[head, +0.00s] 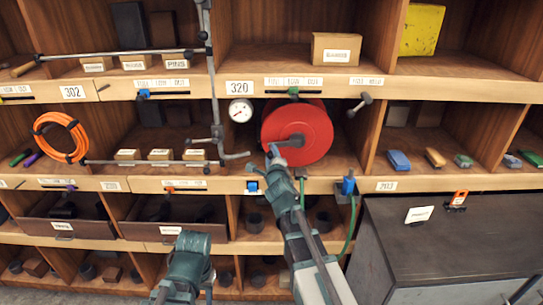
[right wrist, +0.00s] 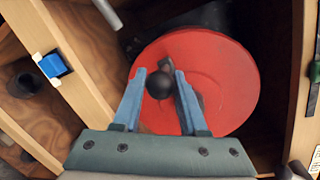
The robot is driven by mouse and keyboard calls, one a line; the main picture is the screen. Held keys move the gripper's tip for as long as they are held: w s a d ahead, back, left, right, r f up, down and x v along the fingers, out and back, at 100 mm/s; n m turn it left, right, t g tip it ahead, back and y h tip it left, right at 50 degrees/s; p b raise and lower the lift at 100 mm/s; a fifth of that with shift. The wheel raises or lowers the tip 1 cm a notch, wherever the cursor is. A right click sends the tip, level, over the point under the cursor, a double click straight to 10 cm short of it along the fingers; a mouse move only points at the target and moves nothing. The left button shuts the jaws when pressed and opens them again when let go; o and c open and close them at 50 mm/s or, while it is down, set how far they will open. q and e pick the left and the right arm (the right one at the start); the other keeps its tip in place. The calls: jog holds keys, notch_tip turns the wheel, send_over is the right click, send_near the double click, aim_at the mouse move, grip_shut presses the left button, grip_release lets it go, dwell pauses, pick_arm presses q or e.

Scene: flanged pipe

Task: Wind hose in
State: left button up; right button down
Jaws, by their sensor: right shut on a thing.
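The red hose reel (head: 313,122) sits in the middle shelf bay, with its face toward me. A grey crank (head: 293,141) sticks out from its hub to the left. My right gripper (head: 272,151) is at the crank's outer end, in front of the reel's left edge. In the right wrist view its blue fingers (right wrist: 158,92) are closed around the dark round crank knob (right wrist: 159,84), in front of the red disc (right wrist: 228,82). A green hose (head: 352,225) hangs below the shelf edge near a blue fitting (head: 348,186).
A gauge (head: 240,110) and a grey pipe (head: 215,95) stand left of the reel. An orange hose coil (head: 61,137) is further left. A dark cabinet (head: 455,235) stands at the lower right. A blue block (head: 252,186) is on the shelf edge.

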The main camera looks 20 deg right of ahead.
jog(key=shift+c, duration=2.3)
grip_release()
jog(key=shift+s, duration=0.1)
jog(key=f+v, duration=0.1)
jog(key=v, duration=0.6)
jog(key=shift+r+p, duration=0.45)
jog(key=shift+r, duration=0.1)
jog(key=shift+s, duration=0.1)
